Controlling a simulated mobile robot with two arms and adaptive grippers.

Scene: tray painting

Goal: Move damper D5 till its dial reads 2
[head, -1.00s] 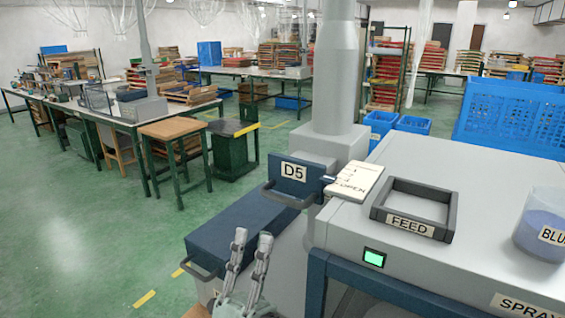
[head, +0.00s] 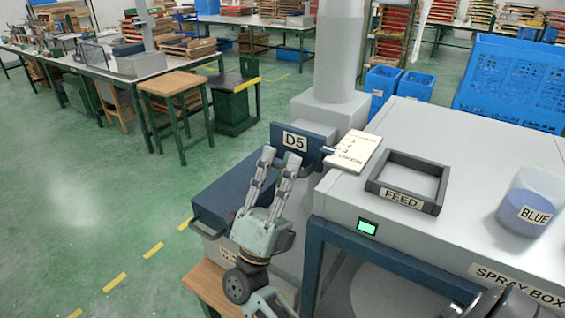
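Damper D5 (head: 318,142) is a dark blue plate with a white D5 label, in front of the grey duct. Its dial is a cream card (head: 352,158) to the right, with small marks and the word OPEN. A small pointer lies at the card's left edge; its reading is too small to tell.
The spray box (head: 470,165) fills the right side, with a FEED frame (head: 437,205) and a BLUE paint container (head: 530,210) on top. A dark blue box (head: 215,200) stands below the damper. The green floor at left is free.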

